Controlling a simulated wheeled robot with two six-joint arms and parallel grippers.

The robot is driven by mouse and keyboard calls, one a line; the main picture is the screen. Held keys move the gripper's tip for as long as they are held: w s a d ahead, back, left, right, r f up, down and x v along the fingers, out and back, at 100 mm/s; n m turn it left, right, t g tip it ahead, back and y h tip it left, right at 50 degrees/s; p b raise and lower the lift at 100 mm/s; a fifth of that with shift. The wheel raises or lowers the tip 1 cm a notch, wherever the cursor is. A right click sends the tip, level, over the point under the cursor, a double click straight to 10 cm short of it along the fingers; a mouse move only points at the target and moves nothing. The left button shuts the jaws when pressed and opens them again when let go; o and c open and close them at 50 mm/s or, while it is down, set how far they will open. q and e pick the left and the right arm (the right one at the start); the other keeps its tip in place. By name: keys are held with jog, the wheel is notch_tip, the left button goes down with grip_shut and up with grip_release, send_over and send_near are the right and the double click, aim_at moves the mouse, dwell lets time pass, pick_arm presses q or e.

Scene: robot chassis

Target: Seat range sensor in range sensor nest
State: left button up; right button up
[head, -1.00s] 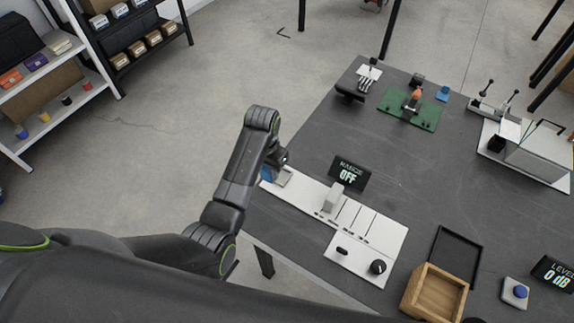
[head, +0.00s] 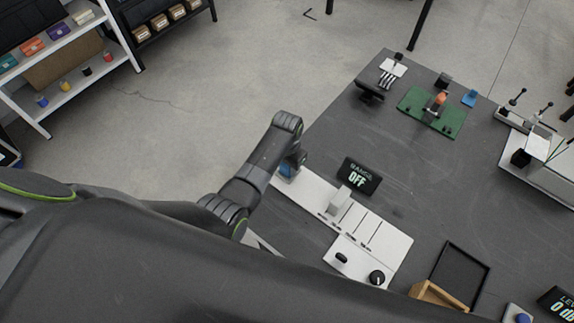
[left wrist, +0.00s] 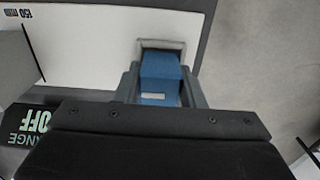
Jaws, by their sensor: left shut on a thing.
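The blue range sensor (left wrist: 160,75) is between the two dark fingers of my left gripper (left wrist: 161,95), which is shut on it. In the left wrist view the sensor's far end lies at a light grey square frame, the range sensor nest (left wrist: 162,44), at the end of a white board. I cannot tell how deep the sensor sits in it. In the head view a bit of blue (head: 287,171) shows at the board's far left end, under my left gripper (head: 293,165). My right gripper is not in view.
The white board (head: 370,232) carries a light grey block (head: 340,200), slots and black knobs. A display (head: 359,176) behind it reads "RANGE OFF".

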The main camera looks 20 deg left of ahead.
pick_arm(q)
jog(key=shift+s+a+f, duration=0.1)
jog(key=shift+f, duration=0.25)
jog(key=o, duration=0.5)
jog(key=shift+f, duration=0.2)
jog(key=o, duration=0.5)
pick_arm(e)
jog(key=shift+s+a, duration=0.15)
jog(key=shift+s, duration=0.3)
pick_arm(q)
jog(key=shift+r, duration=0.45)
notch_tip(320, 180, up, 12)
jog(key=shift+f, duration=0.25)
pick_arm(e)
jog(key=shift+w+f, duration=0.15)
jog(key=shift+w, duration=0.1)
